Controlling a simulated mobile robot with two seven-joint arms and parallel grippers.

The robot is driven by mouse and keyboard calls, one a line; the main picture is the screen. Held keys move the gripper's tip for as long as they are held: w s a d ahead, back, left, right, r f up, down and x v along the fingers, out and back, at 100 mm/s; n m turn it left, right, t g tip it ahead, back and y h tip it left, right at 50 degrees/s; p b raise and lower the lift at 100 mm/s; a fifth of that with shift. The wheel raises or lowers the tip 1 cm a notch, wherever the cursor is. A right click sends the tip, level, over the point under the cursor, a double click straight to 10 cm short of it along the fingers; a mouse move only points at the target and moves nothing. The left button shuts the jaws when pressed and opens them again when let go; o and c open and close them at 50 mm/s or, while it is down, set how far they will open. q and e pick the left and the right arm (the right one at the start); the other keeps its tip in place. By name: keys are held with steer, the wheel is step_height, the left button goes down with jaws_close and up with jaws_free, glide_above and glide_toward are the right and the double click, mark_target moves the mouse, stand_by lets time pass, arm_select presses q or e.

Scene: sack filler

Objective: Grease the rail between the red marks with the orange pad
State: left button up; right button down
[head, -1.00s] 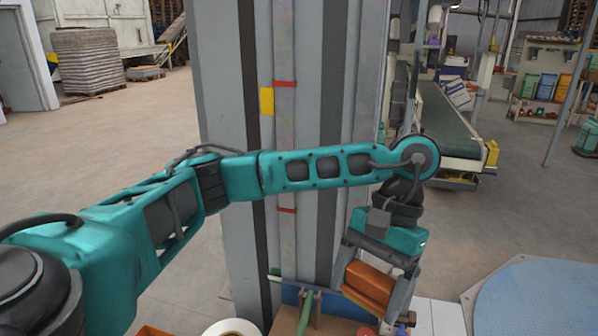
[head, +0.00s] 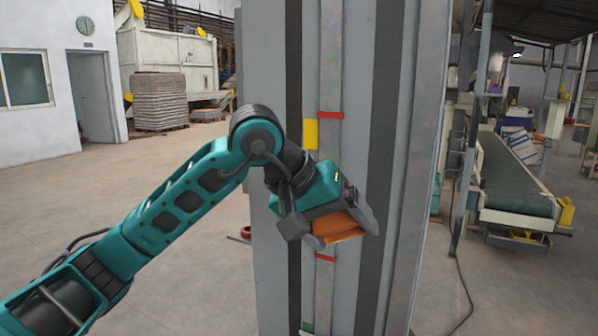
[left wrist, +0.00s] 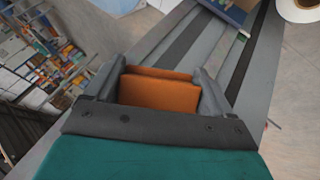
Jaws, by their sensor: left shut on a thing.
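My left gripper (head: 345,226) is shut on the orange pad (head: 338,229) in front of the grey column, just above the lower red mark (head: 325,258). The pad also shows between the fingers in the left wrist view (left wrist: 158,94). The rail (head: 331,65) is a pale, mottled upright strip on the column. The upper red mark (head: 330,115) crosses it higher up. My gripper and forearm hide part of the rail between the marks. I cannot tell whether the pad touches the rail. My right gripper is not in view.
A yellow plate (head: 310,134) sits on the column left of the rail. A green conveyor (head: 515,178) stands at the right, and a stack of sacks (head: 160,101) at the back left. The floor left of the column is open.

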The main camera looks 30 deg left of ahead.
arm_select(q)
steer(key=a+r+t, duration=0.1)
steer(key=w+a+r+n+t+b, duration=0.1)
steer(key=r+t, duration=0.1)
steer(key=a+r+t+b, duration=0.1)
steer(key=r+t, duration=0.1)
steer(key=shift+w+a+r, duration=0.1)
steer(key=shift+w, duration=0.2)
steer(key=a+r+n+t+y, duration=0.2)
steer(key=a+r+t, duration=0.1)
steer(key=a+r, duration=0.15)
steer(key=w, duration=0.3)
steer(key=w+r, duration=0.1)
steer(key=w, duration=0.1)
steer(key=shift+w+d+p, duration=0.2)
steer(key=shift+w+p, duration=0.15)
steer(key=shift+p, duration=0.05)
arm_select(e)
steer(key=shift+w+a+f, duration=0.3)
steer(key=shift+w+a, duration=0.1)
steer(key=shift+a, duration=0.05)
arm_select(q)
steer(key=shift+w, duration=0.25)
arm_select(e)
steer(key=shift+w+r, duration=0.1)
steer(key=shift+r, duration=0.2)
